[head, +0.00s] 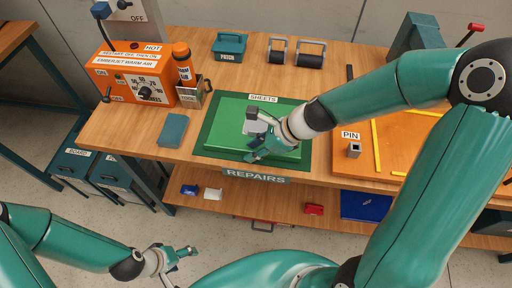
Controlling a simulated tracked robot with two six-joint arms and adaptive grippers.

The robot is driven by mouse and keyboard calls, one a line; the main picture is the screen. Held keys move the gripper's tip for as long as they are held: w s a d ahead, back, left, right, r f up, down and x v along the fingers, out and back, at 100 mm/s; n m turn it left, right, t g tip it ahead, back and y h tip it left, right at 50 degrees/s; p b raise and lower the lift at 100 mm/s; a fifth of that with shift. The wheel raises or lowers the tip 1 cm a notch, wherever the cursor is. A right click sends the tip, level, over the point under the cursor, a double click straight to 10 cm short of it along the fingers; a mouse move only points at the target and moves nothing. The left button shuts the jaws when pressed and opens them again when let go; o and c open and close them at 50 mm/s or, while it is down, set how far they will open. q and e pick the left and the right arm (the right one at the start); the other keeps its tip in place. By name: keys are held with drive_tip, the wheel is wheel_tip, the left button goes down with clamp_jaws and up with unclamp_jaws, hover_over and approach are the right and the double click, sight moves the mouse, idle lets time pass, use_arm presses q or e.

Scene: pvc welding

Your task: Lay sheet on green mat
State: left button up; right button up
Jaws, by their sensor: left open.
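The dark green mat (208,139) lies on the workbench under the SHEETS label. A lighter green, flat rectangular sheet (228,119) lies on it, with the darker mat showing around its edges. My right gripper (256,146) is low over the middle to right part of the sheet and covers some of it. I cannot tell whether its fingers are shut, or whether they touch the sheet. My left gripper (182,254) is open and empty, low in front of the bench and well away from the mat.
An orange warm-air unit (138,80) and a heat tool (183,62) stand at the left. A teal block (173,130) lies left of the mat. Rollers (310,53) stand behind. An orange board (395,140) with a PIN post (354,150) is at the right.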

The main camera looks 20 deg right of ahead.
drive_tip(key=shift+r, duration=0.1)
drive_tip(key=shift+s+d+r, duration=0.1)
drive_tip(key=shift+d+r, duration=0.1)
drive_tip(key=shift+r, duration=0.05)
drive_tip(key=p+v, duration=0.4)
drive_tip(key=v, duration=0.6)
drive_tip(key=shift+s+d+r, duration=0.25)
drive_tip(key=shift+d+r, duration=0.1)
drive_tip(key=shift+r, duration=0.1)
